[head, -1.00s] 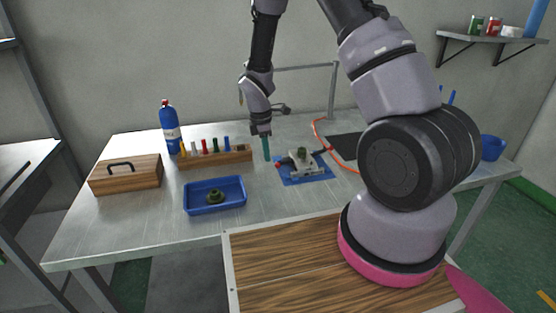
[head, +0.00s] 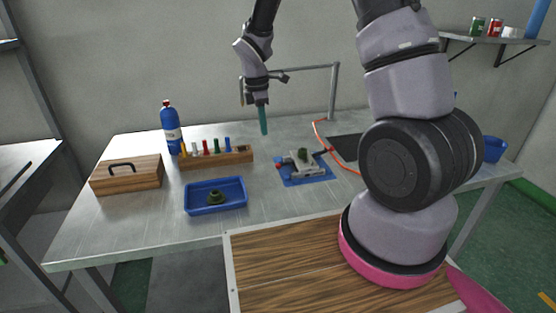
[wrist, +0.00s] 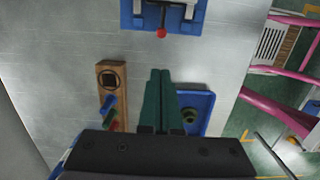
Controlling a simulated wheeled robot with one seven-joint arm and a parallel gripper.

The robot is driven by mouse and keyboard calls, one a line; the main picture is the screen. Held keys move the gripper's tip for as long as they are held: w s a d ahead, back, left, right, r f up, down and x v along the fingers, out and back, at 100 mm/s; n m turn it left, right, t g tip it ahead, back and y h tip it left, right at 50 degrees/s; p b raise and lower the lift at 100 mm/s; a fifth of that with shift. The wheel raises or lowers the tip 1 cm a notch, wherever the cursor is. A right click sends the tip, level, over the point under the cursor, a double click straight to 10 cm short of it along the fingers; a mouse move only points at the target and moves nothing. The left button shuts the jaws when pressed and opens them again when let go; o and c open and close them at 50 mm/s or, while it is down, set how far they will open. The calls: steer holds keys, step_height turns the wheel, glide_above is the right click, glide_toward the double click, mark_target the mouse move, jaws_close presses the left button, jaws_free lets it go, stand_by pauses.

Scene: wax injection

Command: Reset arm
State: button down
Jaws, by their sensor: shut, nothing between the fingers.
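My gripper (head: 263,121) is shut and empty, with its long teal fingers pointing down above the metal table. In the wrist view the closed fingers (wrist: 160,98) lie together in the middle, over the table. My arm is raised and bent above the table's back half. In the head view the gripper hangs in the air between the wooden block with coloured pegs (head: 216,160) and the clamp fixture on the blue plate (head: 302,181). It touches nothing that I can see.
A blue tray (head: 232,207) holding a dark green round part (head: 215,196) sits at the front. A wooden box (head: 126,173) and a blue bottle (head: 172,128) stand at left. A metal post with a bar (head: 333,92) and a red hose (head: 345,162) are at right.

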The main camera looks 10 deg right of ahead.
steer(key=s+d+r+m+t+y, duration=0.1)
steer(key=s+d+r+m, duration=0.15)
steer(key=r, duration=0.35)
steer(key=s+d+r+m+t, duration=0.1)
steer(key=s+r+m, duration=0.1)
steer(key=r+m, duration=0.35)
steer(key=s+d+r+m+t+y, duration=0.1)
steer(key=s+d+r+m, duration=0.1)
steer(key=r, duration=0.5)
steer(key=s+d+r+m+t, duration=0.1)
steer(key=s+r+m+t, duration=0.1)
steer(key=s+r+m, duration=0.3)
steer(key=s+d+r+m+t+y, duration=0.1)
steer(key=s+d+r+m+t, duration=0.1)
steer(key=s+r+m, duration=0.4)
steer(key=s+m, duration=0.1)
steer(key=s, duration=0.4)
steer(key=shift+d, duration=0.3)
